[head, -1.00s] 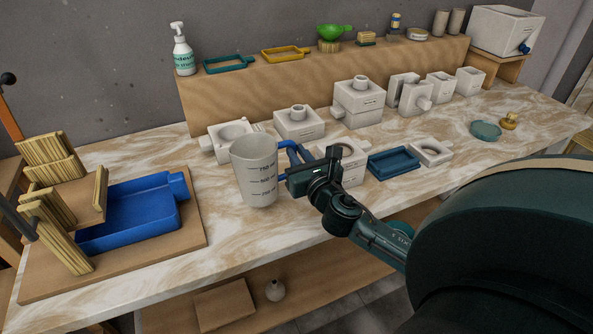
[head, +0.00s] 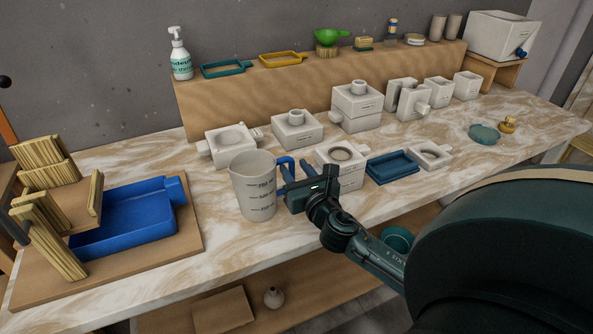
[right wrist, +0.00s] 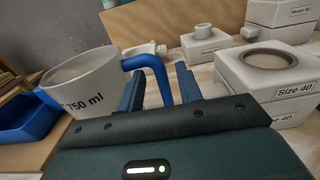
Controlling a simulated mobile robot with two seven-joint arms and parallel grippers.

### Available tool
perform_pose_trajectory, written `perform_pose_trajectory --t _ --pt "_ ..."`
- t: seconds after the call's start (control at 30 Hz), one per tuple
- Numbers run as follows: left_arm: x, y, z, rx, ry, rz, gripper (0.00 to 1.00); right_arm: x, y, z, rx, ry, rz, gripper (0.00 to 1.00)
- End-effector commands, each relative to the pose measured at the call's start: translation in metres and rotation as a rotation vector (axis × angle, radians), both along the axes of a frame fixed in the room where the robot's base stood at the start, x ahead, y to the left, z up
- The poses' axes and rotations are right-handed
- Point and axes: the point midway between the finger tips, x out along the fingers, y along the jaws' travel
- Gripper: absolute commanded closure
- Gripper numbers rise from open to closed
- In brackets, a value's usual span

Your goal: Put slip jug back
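The slip jug (head: 257,190) is a pale, translucent measuring jug with a blue handle. It stands upright on the marbled worktop (head: 230,247), left of the white moulds. In the right wrist view the jug (right wrist: 88,80) shows a "750 ml" mark, with its handle (right wrist: 150,66) reaching between my fingers. My right gripper (head: 308,178) is at the handle side of the jug. In the right wrist view its fingers (right wrist: 161,88) are spread apart, one on each side of the handle, with a gap visible. My left gripper is out of view.
White plaster moulds (head: 340,168) stand close to the right and behind. A blue tray (head: 392,166) lies to the right. At left a board holds a blue basin (head: 125,220) and wooden slats (head: 55,245). A wooden shelf (head: 320,95) runs along the back. Worktop between board and jug is clear.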

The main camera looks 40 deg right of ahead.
Motion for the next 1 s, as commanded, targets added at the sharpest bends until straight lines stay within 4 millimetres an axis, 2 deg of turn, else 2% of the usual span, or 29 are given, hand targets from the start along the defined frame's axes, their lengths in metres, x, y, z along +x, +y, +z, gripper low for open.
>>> perform_pose_trajectory --t 0.17,0.27,0.7,0.83,1.0 --pt "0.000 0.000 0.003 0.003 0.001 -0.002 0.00 0.000 0.000 0.005 -0.001 -0.001 0.000 0.64" --pt "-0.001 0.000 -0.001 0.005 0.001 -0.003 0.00 -0.011 0.003 0.002 0.000 0.001 0.001 0.64" --pt "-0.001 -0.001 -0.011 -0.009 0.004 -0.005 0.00 -0.094 0.023 0.001 0.001 0.002 0.000 0.64" --pt "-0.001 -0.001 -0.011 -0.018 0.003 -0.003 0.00 -0.109 0.027 0.002 0.001 0.001 -0.001 0.64" --pt "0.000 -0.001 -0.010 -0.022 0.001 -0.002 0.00 -0.116 0.029 0.003 0.000 0.000 0.000 0.64"
